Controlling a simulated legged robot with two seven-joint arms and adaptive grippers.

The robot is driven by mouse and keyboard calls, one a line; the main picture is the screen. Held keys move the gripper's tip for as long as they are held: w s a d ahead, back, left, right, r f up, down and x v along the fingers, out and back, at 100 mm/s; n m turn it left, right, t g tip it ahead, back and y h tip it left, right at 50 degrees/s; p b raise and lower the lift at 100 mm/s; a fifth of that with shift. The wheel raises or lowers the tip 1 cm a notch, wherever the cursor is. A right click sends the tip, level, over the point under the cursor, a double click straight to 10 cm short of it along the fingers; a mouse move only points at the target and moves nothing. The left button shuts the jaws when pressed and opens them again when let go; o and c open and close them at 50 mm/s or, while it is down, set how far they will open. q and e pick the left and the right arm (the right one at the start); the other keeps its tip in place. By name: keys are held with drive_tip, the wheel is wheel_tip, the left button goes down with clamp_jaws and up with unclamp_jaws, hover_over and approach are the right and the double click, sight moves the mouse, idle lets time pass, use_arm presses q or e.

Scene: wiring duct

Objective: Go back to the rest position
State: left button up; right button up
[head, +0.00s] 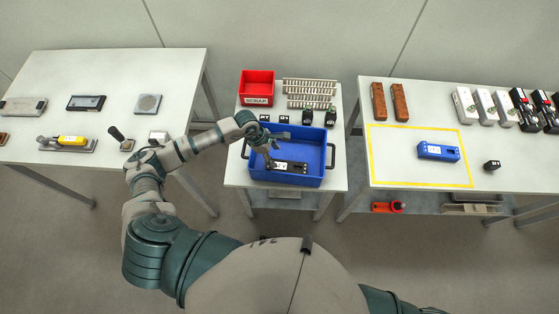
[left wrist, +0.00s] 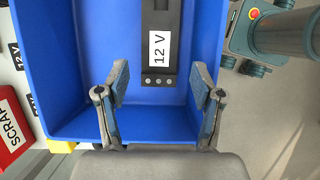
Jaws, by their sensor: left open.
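My left gripper (head: 264,150) is over the left part of the blue bin (head: 318,180) on the middle table. In the left wrist view my left gripper (left wrist: 160,95) has its two fingers spread apart with nothing between them. A black part with a white "12 V" label (left wrist: 158,48) lies in the bin just beyond the fingertips; it also shows in the head view (head: 290,166), apart from the fingers as far as I can see. My right gripper is not in view.
A red scrap box (head: 257,87) and slotted grey ducts (head: 310,88) stand behind the bin, with small black labelled blocks between. The right table has a yellow-framed area (head: 400,170) holding a blue device (head: 438,151). The left table (head: 90,65) carries several tools.

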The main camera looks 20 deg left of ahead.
use_arm(q)
drive_tip(key=shift+v, duration=1.05)
